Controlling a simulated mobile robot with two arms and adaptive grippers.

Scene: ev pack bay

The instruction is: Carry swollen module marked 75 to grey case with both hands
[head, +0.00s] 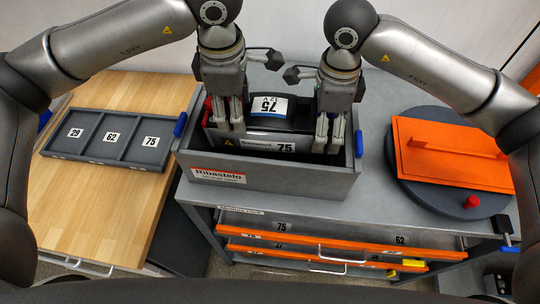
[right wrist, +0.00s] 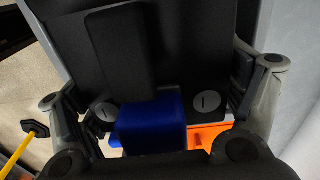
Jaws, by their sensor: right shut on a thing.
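The swollen module marked 75 (head: 290,122) is dark, with a bulging top and a white and blue label. It is within the walls of the grey case (head: 300,181) labelled Ribastelo; I cannot tell whether it touches the floor. My left gripper (head: 231,124) is at its left end; whether its fingers are shut is unclear. My right gripper (head: 330,140) is shut on the module's right end. In the right wrist view, its fingers flank a black surface with two round screw heads, and a blue block (right wrist: 150,125) is in front. The module's underside is hidden.
An orange lid (head: 425,155) with a handle lies on a round dark stand (head: 462,207) at right. A tray (head: 100,157) with slots marked 29, 62 and 75 lies on the wooden table (head: 95,210). Orange drawers (head: 290,243) are below the case.

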